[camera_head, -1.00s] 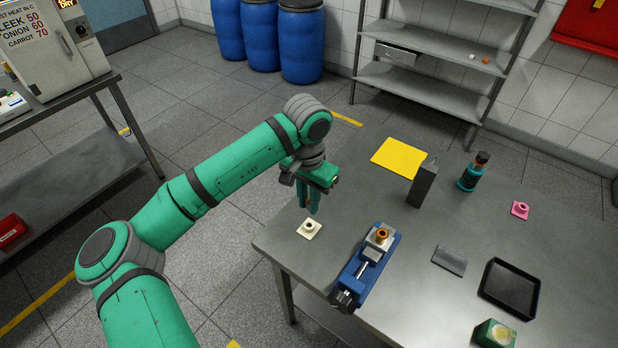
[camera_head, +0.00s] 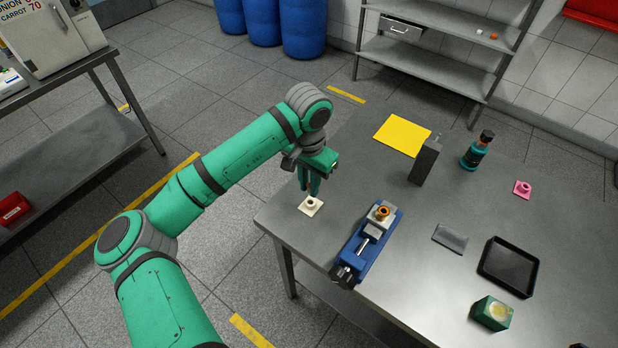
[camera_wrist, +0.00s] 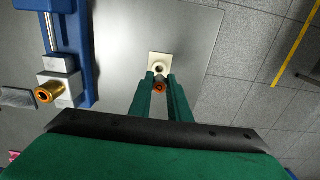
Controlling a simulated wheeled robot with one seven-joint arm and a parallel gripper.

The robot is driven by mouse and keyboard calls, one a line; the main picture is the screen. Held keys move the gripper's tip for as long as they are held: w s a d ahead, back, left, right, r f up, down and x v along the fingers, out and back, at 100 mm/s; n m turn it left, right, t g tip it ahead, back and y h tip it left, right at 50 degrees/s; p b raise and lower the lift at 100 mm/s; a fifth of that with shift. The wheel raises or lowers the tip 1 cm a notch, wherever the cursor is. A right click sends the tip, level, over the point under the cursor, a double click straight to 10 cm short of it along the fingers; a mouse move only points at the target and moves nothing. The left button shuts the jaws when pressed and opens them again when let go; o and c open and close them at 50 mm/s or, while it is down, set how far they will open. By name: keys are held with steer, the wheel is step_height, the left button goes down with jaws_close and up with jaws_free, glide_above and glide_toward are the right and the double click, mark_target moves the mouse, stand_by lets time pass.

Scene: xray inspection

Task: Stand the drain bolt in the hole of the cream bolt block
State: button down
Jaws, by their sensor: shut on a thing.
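The cream bolt block (camera_head: 311,206) is a small square plate with a raised round collar, near the left corner of the steel table. It also shows in the wrist view (camera_wrist: 153,60), with its hole facing up. My gripper (camera_head: 312,190) points down just above the block. In the wrist view my gripper (camera_wrist: 160,82) is shut on a small copper-coloured drain bolt (camera_wrist: 160,87). The bolt's end shows between the fingertips, close to the block's collar. I cannot tell whether its tip is in the hole. The fingers mostly hide the bolt in the head view.
A blue vise (camera_head: 366,246) stands right of the block, with a brass-coloured fitting (camera_head: 382,212) at its far end. A dark upright block (camera_head: 424,162), a yellow sheet (camera_head: 402,135), a bottle (camera_head: 477,152), a pink block (camera_head: 522,188) and a black tray (camera_head: 509,267) lie farther right.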

steer(key=shift+w+f, duration=0.1)
steer(key=shift+f, duration=0.6)
steer(key=shift+d+f, duration=0.1)
steer(key=shift+f, duration=0.25)
steer(key=shift+s+f, duration=0.15)
steer(key=shift+s, duration=0.05)
steer(key=shift+f, duration=1.3)
stand_by(1.1)
steer(key=c, duration=1.6)
jaws_free()
steer(key=shift+w, duration=0.1)
step_height(320, 180, up, 11)
steer(key=shift+f, duration=0.15)
